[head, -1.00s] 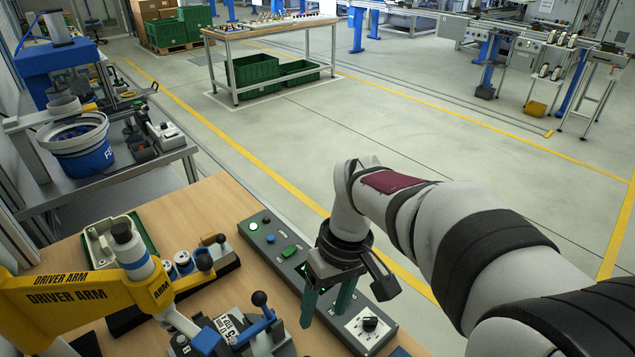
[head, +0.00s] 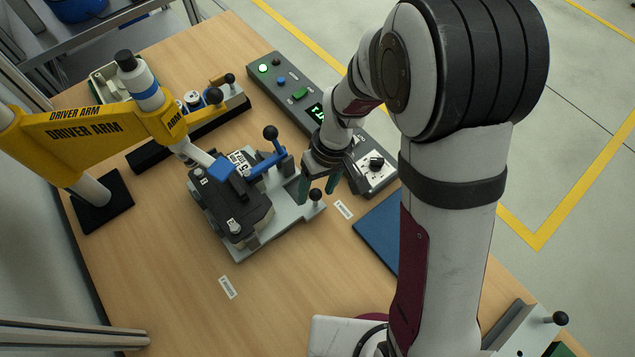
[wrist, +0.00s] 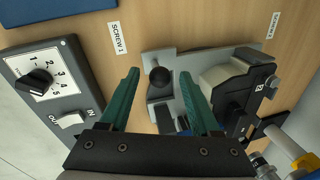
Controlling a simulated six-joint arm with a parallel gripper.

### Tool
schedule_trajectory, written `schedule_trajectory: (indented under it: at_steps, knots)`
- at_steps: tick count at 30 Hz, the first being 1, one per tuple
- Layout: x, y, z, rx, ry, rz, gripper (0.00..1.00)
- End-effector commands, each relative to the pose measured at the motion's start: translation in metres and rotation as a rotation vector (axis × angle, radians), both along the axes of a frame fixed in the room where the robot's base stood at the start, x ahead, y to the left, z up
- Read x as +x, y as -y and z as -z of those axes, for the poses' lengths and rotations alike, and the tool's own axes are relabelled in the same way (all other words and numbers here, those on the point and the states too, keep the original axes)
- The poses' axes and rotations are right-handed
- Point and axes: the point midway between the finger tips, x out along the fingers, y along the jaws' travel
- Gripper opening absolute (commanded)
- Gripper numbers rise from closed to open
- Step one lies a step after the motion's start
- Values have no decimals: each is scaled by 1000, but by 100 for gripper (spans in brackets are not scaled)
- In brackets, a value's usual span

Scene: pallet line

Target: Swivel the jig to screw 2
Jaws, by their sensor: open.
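The jig, a dark block (head: 235,205) on a light grey plate (head: 270,232), sits on the wooden bench under the driver arm (head: 85,128). A black ball knob (head: 316,195) stands at the plate's right corner; it also shows in the wrist view (wrist: 160,77). My gripper (head: 317,187) is open above this knob, its green fingers on either side of it in the wrist view (wrist: 159,75). Contact cannot be told. A label reading SCREW 1 (wrist: 117,38) lies beside that corner. Another label (wrist: 272,25) lies farther along; its text is too small to read surely.
A grey control box (head: 290,92) with a dial (head: 374,164) runs behind my gripper. A blue mat (head: 378,235) lies to the right.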

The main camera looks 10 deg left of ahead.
Motion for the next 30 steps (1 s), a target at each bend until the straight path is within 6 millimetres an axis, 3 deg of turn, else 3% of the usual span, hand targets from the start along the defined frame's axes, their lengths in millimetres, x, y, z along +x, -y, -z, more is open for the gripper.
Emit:
schedule_trajectory:
  at_steps: [1, 9, 12, 30]
  knots:
    - [0, 0, 0, 0, 0, 0, 62]
    - [0, 0, 0, 0, 0, 0, 13]
    - [0, 0, 0, 0, 0, 0, 0]
    - [0, 0, -1, 0, -2, 1, 0]
